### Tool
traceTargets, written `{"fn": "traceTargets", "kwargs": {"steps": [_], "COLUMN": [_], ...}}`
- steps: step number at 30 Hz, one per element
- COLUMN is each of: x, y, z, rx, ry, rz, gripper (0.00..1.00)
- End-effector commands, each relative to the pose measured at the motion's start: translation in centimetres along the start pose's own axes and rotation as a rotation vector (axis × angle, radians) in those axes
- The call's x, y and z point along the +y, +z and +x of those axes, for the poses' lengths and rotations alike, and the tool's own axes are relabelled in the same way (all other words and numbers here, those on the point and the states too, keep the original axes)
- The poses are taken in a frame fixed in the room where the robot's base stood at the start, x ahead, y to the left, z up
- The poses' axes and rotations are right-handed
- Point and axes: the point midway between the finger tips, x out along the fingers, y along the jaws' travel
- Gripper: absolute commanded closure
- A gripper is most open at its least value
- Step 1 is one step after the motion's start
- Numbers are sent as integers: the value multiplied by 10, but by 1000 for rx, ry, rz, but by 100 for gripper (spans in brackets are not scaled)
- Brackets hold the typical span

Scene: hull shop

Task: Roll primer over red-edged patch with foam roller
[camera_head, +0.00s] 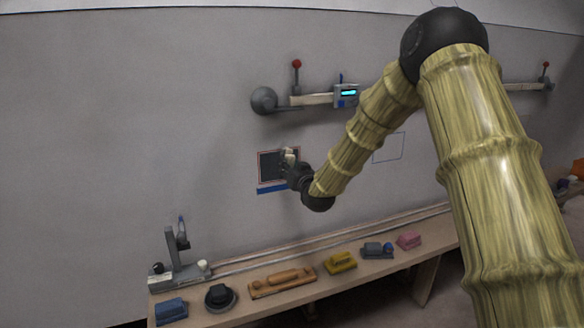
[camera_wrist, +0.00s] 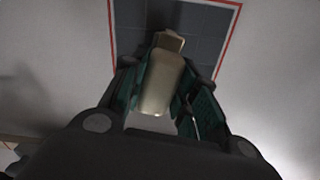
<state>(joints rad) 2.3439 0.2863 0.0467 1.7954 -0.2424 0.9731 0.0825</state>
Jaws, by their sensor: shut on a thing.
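The red-edged patch (camera_head: 268,165) is a dark square on the grey hull wall, with a blue strip along its lower edge. In the wrist view the patch (camera_wrist: 203,32) shows dark grey, with red lines on its sides and top. My gripper (camera_head: 289,165) is in front of the patch's right part. In the wrist view, my gripper (camera_wrist: 165,85) is shut on a cream-coloured tool, which I take to be the foam roller (camera_wrist: 160,83). Its far end overlaps the patch; I cannot tell whether it touches. My gripper hides part of the patch.
A bench (camera_head: 395,262) below holds a blue block (camera_head: 171,310), a black round tool (camera_head: 220,296), a wooden-handled tool (camera_head: 283,281), a yellow block (camera_head: 340,262) and a pink block (camera_head: 409,241). A grey stand (camera_head: 175,262) is at its left. A rail with a gauge (camera_head: 346,95) crosses the wall above.

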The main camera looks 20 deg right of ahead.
Motion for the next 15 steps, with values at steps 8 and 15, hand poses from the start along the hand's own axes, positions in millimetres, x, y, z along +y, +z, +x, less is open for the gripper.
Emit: {"fn": "traceTargets", "kwargs": {"steps": [8, 15], "x": [-17, -27], "y": [3, 5], "z": [1, 1], "rx": [0, 0], "ry": [-3, -1], "rz": [0, 0], "gripper": [91, 91]}}
